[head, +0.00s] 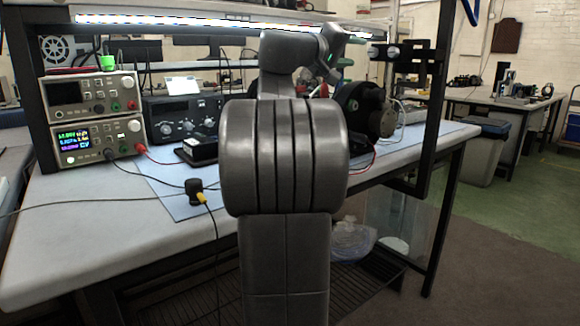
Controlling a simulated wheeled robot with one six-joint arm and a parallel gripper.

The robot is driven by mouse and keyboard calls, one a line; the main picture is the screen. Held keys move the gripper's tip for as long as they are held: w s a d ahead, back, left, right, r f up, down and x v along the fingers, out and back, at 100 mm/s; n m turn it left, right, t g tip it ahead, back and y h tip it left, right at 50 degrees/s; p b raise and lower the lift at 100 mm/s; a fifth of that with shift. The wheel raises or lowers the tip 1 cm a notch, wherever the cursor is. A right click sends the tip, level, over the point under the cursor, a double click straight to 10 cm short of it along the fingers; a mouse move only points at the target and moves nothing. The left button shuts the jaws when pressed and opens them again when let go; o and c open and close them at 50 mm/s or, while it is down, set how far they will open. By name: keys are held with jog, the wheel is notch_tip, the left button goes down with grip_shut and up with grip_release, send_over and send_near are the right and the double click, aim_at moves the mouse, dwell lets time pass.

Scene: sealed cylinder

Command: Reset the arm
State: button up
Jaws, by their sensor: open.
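My own grey arm rises through the middle of the head view, with a large ribbed joint in front of the bench. Its upper link bends to the right at the top, where a small green light shows near the wrist. I cannot make out my gripper or its fingertips; the arm may hide them. No held object shows.
A workbench (80,250) with a blue mat (178,207) stands ahead. On it are power supplies (97,135), a black radio-like unit (185,117), a small black cylinder (195,192) and loose cables. A black upright frame (438,110) stands right; open floor (500,250) lies beyond.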

aim_at(371, 52)
jog(key=x, duration=0.5)
jog(key=shift+d, duration=0.2)
jog(key=shift+w+r+n+p, duration=0.1)
jog(key=shift+r+n+p, duration=0.15)
jog(key=shift+n+p, duration=0.4)
jog(key=shift+a+r+n+p, duration=0.1)
jog(key=shift+a+n+p, duration=0.1)
jog(key=shift+n+p, duration=0.3)
jog(key=n+p, duration=0.3)
jog(key=n, duration=0.1)
jog(key=n+p, duration=0.4)
jog(key=shift+n+p, duration=0.3)
jog(key=shift+n, duration=0.05)
jog(key=n+p, duration=0.6)
jog(key=shift+p, duration=0.4)
jog(key=n+p, duration=0.3)
jog(key=p, duration=0.1)
jog(key=shift+f+n+p, duration=0.25)
jog(key=shift+n+p, duration=0.75)
jog(key=shift+p, duration=0.1)
